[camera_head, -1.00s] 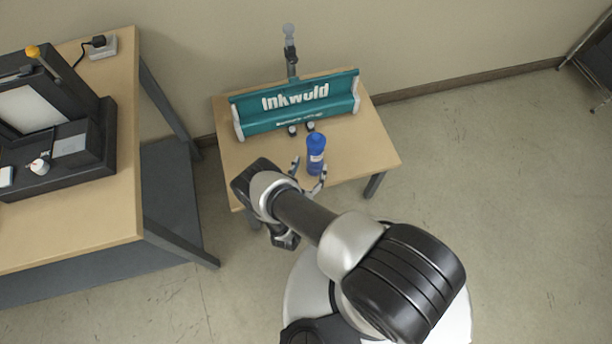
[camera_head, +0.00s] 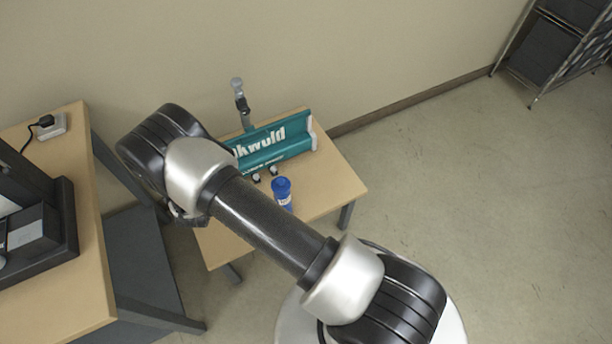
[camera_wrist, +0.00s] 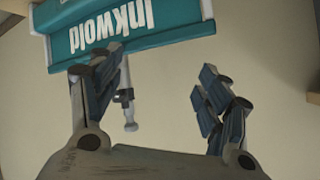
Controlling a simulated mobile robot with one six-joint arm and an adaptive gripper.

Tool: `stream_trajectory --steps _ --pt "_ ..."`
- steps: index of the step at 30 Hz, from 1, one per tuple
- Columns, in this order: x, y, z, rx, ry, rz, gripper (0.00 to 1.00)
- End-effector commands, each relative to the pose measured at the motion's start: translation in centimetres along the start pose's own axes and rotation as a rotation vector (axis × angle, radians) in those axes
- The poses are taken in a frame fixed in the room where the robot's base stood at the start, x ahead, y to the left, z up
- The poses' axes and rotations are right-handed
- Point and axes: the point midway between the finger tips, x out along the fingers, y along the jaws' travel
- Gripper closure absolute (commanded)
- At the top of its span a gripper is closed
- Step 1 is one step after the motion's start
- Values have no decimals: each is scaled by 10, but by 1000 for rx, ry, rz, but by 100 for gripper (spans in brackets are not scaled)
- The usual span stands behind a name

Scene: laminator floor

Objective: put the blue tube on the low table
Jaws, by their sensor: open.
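The blue tube (camera_head: 281,193) stands upright on the low table (camera_head: 337,184), in front of the teal machine, in the head view. The arm passes close to its left side in the picture, but nothing holds it. The tube does not show in the wrist view. My gripper (camera_wrist: 147,85) is open and empty in the wrist view, its two fingers spread apart. In the head view the gripper is mostly hidden behind my arm.
A teal machine marked Inkwold (camera_head: 285,145) stands at the back of the low table; it also shows in the wrist view (camera_wrist: 130,25). A higher table (camera_head: 75,300) with a black device (camera_head: 60,225) is at left. A metal rack (camera_head: 560,45) stands far right. Floor on the right is clear.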

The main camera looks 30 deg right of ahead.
Motion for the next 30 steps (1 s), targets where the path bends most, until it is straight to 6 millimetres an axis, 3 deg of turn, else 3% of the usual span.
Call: stream_trajectory --steps 1,6,10,14,17,21,25,30 --pt "-10 -21 -29 16 -39 -31 30" --pt "-54 -65 -101 4 -188 -127 30" --pt "-102 -78 -152 -39 -283 -195 30" --pt "-159 -74 -197 -103 -362 -250 30" --pt "-205 -60 -224 -164 -413 -279 30" --pt "-272 -24 -251 -266 -474 -296 30" --pt "-333 22 -264 -366 -521 -282 30" --pt "-403 93 -261 -490 -575 -220 30"
